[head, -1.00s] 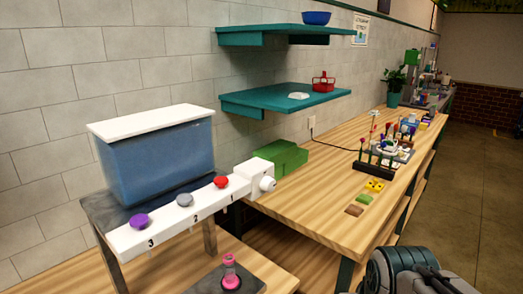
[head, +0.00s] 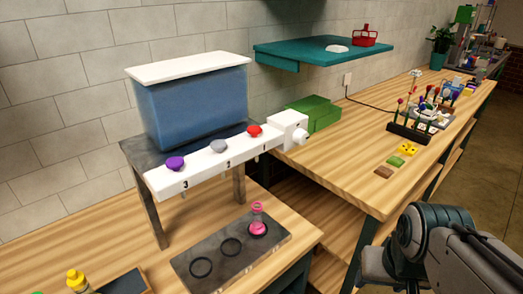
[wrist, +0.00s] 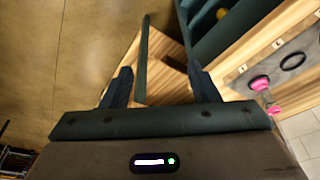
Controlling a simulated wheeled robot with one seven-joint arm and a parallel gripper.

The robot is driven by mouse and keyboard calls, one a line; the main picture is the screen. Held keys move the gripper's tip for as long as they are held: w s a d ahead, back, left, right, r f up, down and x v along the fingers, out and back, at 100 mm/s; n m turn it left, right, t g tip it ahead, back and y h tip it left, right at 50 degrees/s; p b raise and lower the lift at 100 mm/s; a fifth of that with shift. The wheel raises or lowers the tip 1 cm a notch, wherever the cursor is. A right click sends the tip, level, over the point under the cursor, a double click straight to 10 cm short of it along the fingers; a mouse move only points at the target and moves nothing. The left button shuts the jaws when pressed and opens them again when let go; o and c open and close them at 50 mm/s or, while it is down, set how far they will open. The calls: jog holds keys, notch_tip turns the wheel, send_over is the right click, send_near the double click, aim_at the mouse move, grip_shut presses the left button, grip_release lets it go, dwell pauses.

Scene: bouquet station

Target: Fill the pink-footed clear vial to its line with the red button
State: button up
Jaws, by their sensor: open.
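The clear vial (head: 258,218) with a pink foot stands upright on the right ring of a dark tray (head: 212,268). Its fill line and level are too small to tell. The vial's pink foot also shows at the right of the wrist view (wrist: 260,82). The red button (head: 254,131) sits on the white dispenser bar (head: 200,172) above the label 1, up behind the vial. My gripper (wrist: 160,82) is open and empty in the wrist view, with the vial off to its right. The fingers are outside the head view.
A blue-filled tank (head: 192,105) stands behind the bar. Grey (head: 219,146) and purple (head: 175,163) buttons sit left of the red one. A yellow-capped bottle (head: 77,281) is at the lower left. A green box (head: 313,114) stands on the right bench. The tray's other rings are empty.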

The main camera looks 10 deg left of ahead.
dwell(0.4)
grip_shut()
dwell(1.6)
